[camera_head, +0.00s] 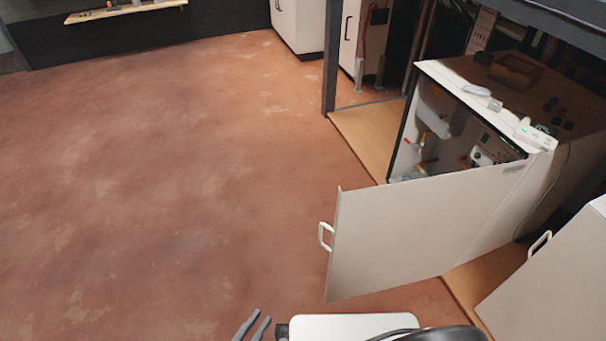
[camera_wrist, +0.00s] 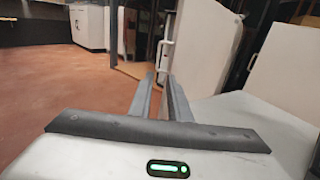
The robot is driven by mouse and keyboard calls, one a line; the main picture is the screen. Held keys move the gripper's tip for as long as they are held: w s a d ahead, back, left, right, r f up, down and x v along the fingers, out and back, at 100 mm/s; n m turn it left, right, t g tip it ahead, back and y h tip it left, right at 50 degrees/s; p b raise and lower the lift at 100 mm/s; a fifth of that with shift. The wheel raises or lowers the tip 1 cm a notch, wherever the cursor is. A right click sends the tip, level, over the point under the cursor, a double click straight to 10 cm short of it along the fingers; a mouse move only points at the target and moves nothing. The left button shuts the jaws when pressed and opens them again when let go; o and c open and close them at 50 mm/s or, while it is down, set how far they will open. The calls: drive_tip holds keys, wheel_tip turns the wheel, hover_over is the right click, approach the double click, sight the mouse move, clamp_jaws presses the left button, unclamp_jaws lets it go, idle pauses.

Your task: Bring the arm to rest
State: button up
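My gripper (camera_head: 257,324) is at the bottom of the head view, low over the floor and in front of the open white cabinet door. In the wrist view my gripper (camera_wrist: 160,78) shows two grey fingers with a narrow gap between them, and nothing is held. The white wrist housing of my arm (camera_head: 350,326) lies just right of the fingers in the head view.
The white door (camera_head: 415,235) of the heat pump cabinet (camera_head: 560,110) stands open, with its handle (camera_head: 326,236) at the left edge. Another white panel (camera_head: 555,285) is at lower right. The reddish floor (camera_head: 150,200) on the left is clear.

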drive_tip(key=w+d+r+m+g, duration=0.3)
drive_tip(key=w+r+m+g, duration=0.15)
drive_tip(key=r, duration=0.45)
drive_tip(key=w+d+r+m+g, duration=0.2)
drive_tip(key=w+r+m+g, duration=0.1)
drive_tip(key=r+m+g, duration=0.4)
drive_tip(key=w+d+r+m+g, duration=0.3)
drive_tip(key=w+r+m, duration=0.15)
drive_tip(key=r, duration=0.55)
drive_tip(key=s+d+r+m+t+y, duration=0.25)
drive_tip(key=d+r+m+y, duration=0.25)
drive_tip(key=d+r+m, duration=0.35)
drive_tip(key=s+d+r+m+t+y, duration=0.2)
drive_tip(key=s+d+r+m+y, duration=0.25)
drive_tip(key=d+r, duration=0.55)
wheel_tip(320, 180, up, 24)
drive_tip(key=a+p, duration=0.1)
drive_tip(key=p, duration=2.2)
drive_tip(key=shift+w+r+m, duration=0.2)
drive_tip(key=shift+w+m, duration=0.05)
drive_tip(key=shift+m, duration=0.15)
